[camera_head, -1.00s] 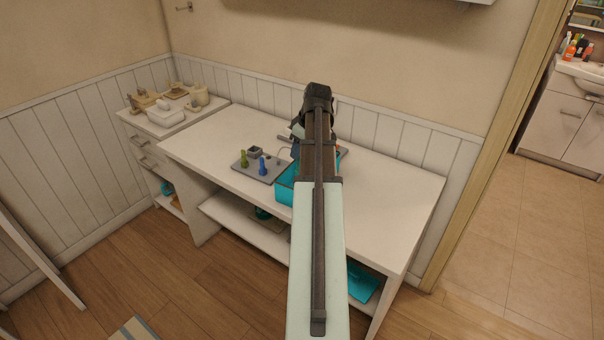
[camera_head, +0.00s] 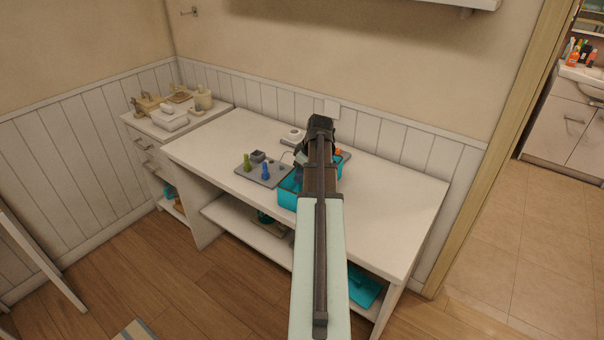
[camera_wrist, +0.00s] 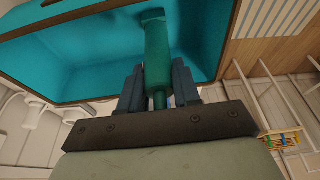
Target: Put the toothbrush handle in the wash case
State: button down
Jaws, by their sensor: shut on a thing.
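The wash case (camera_head: 288,197) is an open turquoise box on the white table, partly hidden behind my arm in the head view. In the wrist view its turquoise inside (camera_wrist: 95,55) fills the upper part of the picture. The toothbrush handle (camera_wrist: 157,45) is a dark green stick with a wider end. My gripper (camera_wrist: 158,80) is shut on it, one dark finger on each side. The wider end shows against the case's inside; I cannot tell whether it touches the case. In the head view my arm hides the fingers and the handle.
A grey tray (camera_head: 270,183) with a green and a blue upright piece stands just left of the case. Another grey holder (camera_head: 292,141) with a white round thing is behind it. The table's front right (camera_head: 395,220) is clear. A low cabinet (camera_head: 198,121) with toiletries stands at left.

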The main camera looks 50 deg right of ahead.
jog(key=shift+f, duration=0.15)
jog(key=c, duration=0.8)
grip_release()
jog(key=v, duration=1.2)
